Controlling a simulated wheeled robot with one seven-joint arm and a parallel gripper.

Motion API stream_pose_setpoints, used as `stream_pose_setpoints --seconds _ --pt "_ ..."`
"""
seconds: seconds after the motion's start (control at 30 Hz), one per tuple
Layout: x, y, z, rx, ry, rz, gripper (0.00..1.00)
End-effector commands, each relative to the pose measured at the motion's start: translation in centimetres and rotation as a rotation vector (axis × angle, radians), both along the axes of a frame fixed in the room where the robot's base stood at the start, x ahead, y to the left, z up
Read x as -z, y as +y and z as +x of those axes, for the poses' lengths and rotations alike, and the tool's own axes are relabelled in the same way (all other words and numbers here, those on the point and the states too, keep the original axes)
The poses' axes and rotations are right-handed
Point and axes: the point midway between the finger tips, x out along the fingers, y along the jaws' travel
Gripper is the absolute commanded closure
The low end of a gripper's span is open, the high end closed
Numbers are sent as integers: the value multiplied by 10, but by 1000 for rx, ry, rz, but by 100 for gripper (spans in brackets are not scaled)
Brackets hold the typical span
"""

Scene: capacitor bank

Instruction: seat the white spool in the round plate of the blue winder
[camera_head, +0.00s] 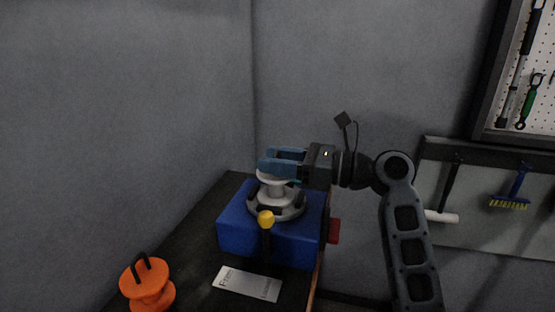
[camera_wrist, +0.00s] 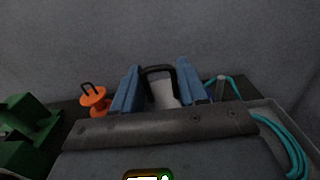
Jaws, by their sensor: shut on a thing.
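The blue winder (camera_head: 236,234) sits on the dark bench, with a grey round plate (camera_head: 291,213) on its top. The white spool (camera_head: 276,188) is upright over the middle of this plate. Its lower end appears to meet the plate, but I cannot tell whether it is fully seated. My gripper (camera_head: 272,162) has blue fingers and comes in from the right, shut on the white spool at its top. In the wrist view the white spool (camera_wrist: 163,96) and its black handle show between the fingers (camera_wrist: 157,82). The fingers hide part of the spool top.
A yellow-knobbed post (camera_head: 265,219) stands at the winder's front. An orange spool (camera_head: 147,286) with a black handle stands at the front left. A label card (camera_head: 246,284) lies in front of the winder. Walls stand close behind and left. A green object (camera_wrist: 28,128) shows in the wrist view.

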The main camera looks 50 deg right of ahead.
Motion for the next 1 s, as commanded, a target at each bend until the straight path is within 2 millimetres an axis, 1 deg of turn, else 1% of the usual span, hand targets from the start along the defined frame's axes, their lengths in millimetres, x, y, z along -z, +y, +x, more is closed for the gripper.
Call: stream_pose_setpoints --seconds 0.17,0.2,0.47,0.5,0.77,0.87,1.0 --pt "0 0 0 0 0 -1 100" --pt "0 0 0 0 0 -1 55" --pt "0 0 0 0 0 0 30" --pt "0 0 0 0 0 0 28" --pt "0 -1 -2 1 0 0 28" --pt "0 -4 -10 2 0 0 28" --pt "0 -12 -31 4 -1 -1 28"
